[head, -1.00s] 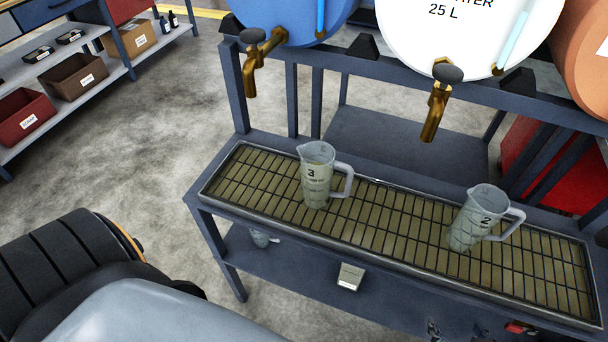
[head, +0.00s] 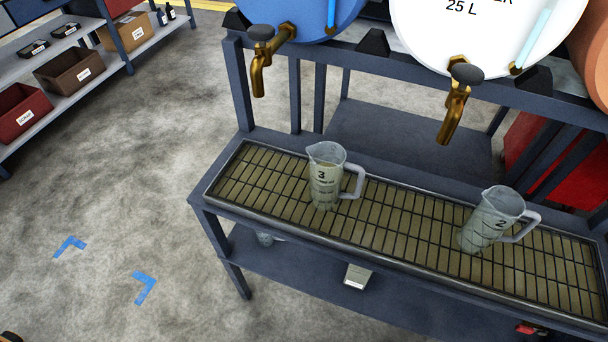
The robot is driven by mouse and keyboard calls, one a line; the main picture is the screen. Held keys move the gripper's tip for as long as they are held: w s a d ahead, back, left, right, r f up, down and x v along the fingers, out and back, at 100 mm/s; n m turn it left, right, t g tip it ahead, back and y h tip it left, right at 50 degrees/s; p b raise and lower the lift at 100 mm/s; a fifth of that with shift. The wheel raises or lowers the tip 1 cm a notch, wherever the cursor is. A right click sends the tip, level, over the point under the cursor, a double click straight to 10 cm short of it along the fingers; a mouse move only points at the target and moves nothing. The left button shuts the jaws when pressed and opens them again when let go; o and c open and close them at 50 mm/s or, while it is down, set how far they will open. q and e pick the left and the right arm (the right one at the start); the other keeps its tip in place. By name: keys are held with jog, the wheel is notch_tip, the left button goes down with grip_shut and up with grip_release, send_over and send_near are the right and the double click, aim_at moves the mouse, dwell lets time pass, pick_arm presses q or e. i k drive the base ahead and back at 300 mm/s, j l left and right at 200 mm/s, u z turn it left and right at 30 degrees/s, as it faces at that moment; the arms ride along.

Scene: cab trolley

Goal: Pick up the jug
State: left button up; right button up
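Two clear jugs with handles on their right sides stand upright on a slatted drip tray (head: 400,222) in the head view. The jug marked 3 (head: 326,178) stands left of the tray's middle. The jug marked 2 (head: 488,222) stands toward the right end. Both are apart from each other. Neither of my grippers shows in the view, and nothing touches the jugs.
A brass tap (head: 260,68) on a blue barrel (head: 290,14) and another brass tap (head: 454,110) on a white barrel (head: 480,40) hang above and behind the tray. A shelf with bins (head: 72,72) stands at the far left. Open floor (head: 120,190) lies left of the rack.

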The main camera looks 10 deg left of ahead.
aim_at(328, 162)
jog(key=z, duration=2.25)
jog(key=u, duration=2.25)
jog(key=k+l+u, duration=0.4)
jog(key=l, duration=0.15)
jog(key=k+l+u, duration=0.85)
